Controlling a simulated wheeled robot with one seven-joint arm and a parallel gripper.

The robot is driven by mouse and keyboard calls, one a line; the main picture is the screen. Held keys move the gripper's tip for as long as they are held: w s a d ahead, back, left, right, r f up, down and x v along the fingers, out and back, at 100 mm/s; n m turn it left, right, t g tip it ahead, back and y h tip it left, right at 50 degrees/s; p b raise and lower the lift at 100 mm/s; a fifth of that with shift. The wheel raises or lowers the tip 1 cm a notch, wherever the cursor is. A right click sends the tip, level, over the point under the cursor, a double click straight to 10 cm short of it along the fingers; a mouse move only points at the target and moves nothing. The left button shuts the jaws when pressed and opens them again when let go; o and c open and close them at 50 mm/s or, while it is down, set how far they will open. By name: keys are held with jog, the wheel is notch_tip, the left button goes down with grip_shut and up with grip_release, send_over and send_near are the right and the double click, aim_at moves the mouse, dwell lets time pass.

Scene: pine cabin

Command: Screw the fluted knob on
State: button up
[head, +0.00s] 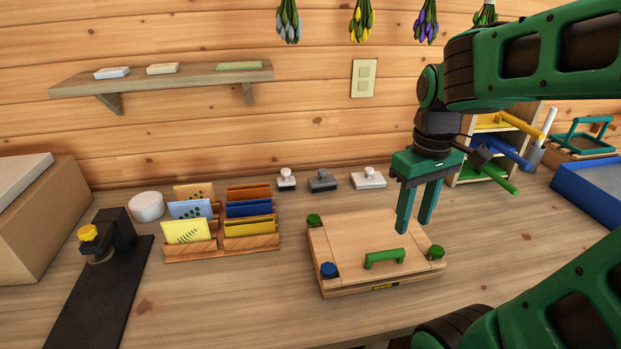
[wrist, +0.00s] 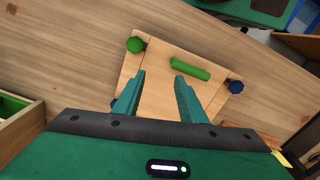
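A wooden press (head: 345,248) with a green bar handle (head: 385,258) lies on the bench. Knobs sit at its corners: green at back left (head: 313,220), blue at front left (head: 328,270), green at front right (head: 436,252). The wrist view shows the front-right green knob (wrist: 134,45) and front-left blue knob (wrist: 235,86). The back-right corner is mostly hidden by my fingers in the head view; a bit of dark blue (wrist: 113,102) shows beside a finger in the wrist view. My gripper (head: 415,226) is open and empty, pointing down above the press's right part.
A black stand with a yellow knob (head: 88,233) is at left. A card rack (head: 222,243), a white round tub (head: 147,206) and stamps (head: 322,181) stand behind. A wooden rack with coloured rollers (head: 490,165) and a blue tray (head: 590,185) are at right.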

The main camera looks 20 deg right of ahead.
jog(key=w+a+r+n, duration=0.2)
jog(key=w+a+n, duration=0.65)
jog(key=w, duration=0.25)
jog(key=n, duration=0.7)
send_over(313, 218)
jog(key=f, duration=0.8)
jog(key=shift+s+f, duration=0.2)
jog(key=shift+f, duration=0.1)
jog(key=shift+r, duration=0.15)
jog(key=c, duration=0.9)
jog(key=m, duration=0.4)
jog(key=shift+w, duration=0.1)
jog(key=m, duration=0.5)
jog(key=shift+m, duration=0.25)
jog(key=m, duration=0.3)
jog(key=shift+m, duration=0.3)
jog(key=m, duration=0.3)
jog(key=shift+d+m, duration=0.1)
jog(key=shift+m, duration=0.3)
jog(key=m, duration=0.3)
jog(key=shift+m, duration=0.4)
jog(key=m, duration=0.3)
jog(key=shift+w+m, duration=0.1)
jog(key=shift+m, duration=0.3)
jog(key=m, duration=0.3)
jog(key=shift+m, duration=0.4)
jog(key=m, duration=0.5)
jog(key=shift+m, duration=0.3)
jog(key=o, duration=0.9)
jog(key=shift+o, duration=1)
